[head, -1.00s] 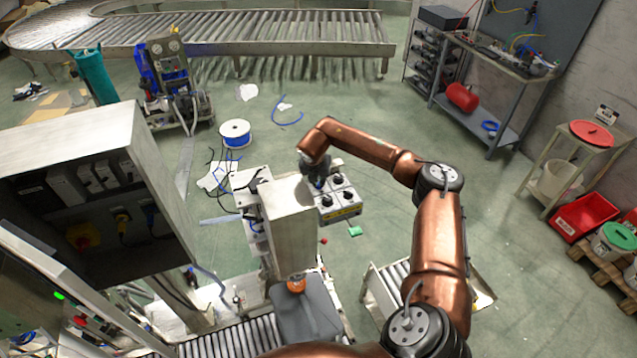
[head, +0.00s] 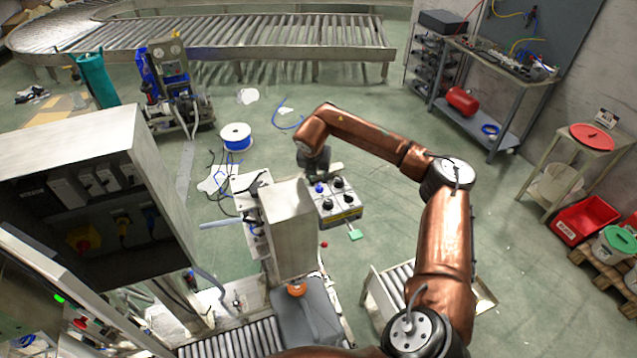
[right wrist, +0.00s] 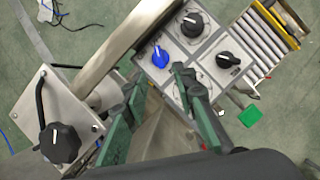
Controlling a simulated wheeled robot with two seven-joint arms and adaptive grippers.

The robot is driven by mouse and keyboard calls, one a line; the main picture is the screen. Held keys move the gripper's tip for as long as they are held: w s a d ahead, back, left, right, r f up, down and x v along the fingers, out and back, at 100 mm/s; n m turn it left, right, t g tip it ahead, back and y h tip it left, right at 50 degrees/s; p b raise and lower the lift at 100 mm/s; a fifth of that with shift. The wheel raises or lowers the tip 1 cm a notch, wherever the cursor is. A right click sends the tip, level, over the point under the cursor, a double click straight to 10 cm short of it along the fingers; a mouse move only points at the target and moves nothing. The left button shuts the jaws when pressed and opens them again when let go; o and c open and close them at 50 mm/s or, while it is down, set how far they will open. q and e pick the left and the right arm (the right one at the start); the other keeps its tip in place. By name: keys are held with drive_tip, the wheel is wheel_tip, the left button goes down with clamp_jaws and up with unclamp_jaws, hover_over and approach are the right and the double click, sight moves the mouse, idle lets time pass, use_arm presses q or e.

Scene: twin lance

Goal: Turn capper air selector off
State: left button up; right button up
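The control box (head: 341,214) has a grey top with a blue selector knob (head: 319,188) and several black knobs (head: 337,183). In the right wrist view the blue knob (right wrist: 160,57) stands at the box's left edge, near black knobs (right wrist: 192,23) and (right wrist: 228,60). The labels are too small to read, so I cannot tell which knob is the capper air selector. My right gripper (head: 314,170) is just behind the blue knob in the head view. Its green fingers (right wrist: 156,80) are apart and empty, clear of the blue knob; one covers part of the panel. My left gripper is not in view.
A steel column (head: 290,230) stands close left of the box. A separate plate with a black knob (right wrist: 60,142) lies at lower left in the right wrist view. A green tag (head: 354,235) hangs at the box's front. Open floor lies to the right.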

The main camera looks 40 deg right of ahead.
drive_tip(key=v, duration=0.4)
drive_tip(key=shift+r, duration=0.1)
drive_tip(key=shift+s, duration=0.1)
idle(0.4)
